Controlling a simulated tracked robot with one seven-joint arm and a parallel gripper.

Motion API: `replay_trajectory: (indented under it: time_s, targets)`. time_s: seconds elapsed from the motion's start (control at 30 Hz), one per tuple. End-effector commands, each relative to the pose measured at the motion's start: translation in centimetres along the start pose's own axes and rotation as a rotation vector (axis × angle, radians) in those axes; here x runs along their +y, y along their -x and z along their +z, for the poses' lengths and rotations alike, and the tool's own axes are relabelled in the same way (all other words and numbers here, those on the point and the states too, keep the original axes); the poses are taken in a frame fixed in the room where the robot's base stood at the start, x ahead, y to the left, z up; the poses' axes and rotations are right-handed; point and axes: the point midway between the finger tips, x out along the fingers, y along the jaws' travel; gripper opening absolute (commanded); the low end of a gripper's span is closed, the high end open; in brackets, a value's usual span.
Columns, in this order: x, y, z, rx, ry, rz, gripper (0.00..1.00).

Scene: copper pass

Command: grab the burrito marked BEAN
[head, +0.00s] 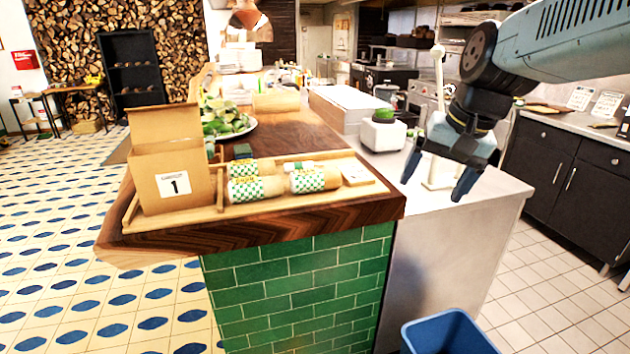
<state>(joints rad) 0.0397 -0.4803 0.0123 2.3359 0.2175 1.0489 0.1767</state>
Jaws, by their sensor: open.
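Several burritos in green-and-white checked wrap lie on a wooden tray (225,212) on the counter. One burrito (255,189) lies at the front left, close to a cardboard box. Another burrito (315,180) lies to its right. A further wrapped one (260,168) shows partly behind them. The lettering on the wraps is too small to read, so I cannot tell which is marked BEAN. My gripper (433,188) is open and empty, fingers pointing down, to the right of the tray and apart from the burritos.
An open cardboard box (172,185) marked 1 stands at the tray's left end. A plate of green produce (228,122) and a small scale-like device (383,132) stand farther back. A blue bin (448,335) is on the floor at front right. The white counter (440,235) beneath my gripper is mostly clear.

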Motion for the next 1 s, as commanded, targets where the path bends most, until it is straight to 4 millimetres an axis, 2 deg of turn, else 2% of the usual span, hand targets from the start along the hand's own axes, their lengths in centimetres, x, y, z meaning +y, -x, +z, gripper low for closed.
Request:
replay_trajectory:
  time_s: [0.03,0.5,0.77,1.0]
  targets:
    - [-0.6,-0.5,-1.1,-0.042,-0.048,-0.015,0.87]
    - [-6.6,-5.0,-9.7,-0.43,-0.487,-0.156,0.87]
    - [-9.0,-8.6,-15.0,-0.656,-0.718,-0.22,0.87]
    - [-10.5,-12.5,-20.0,-0.873,-0.912,-0.274,0.87]
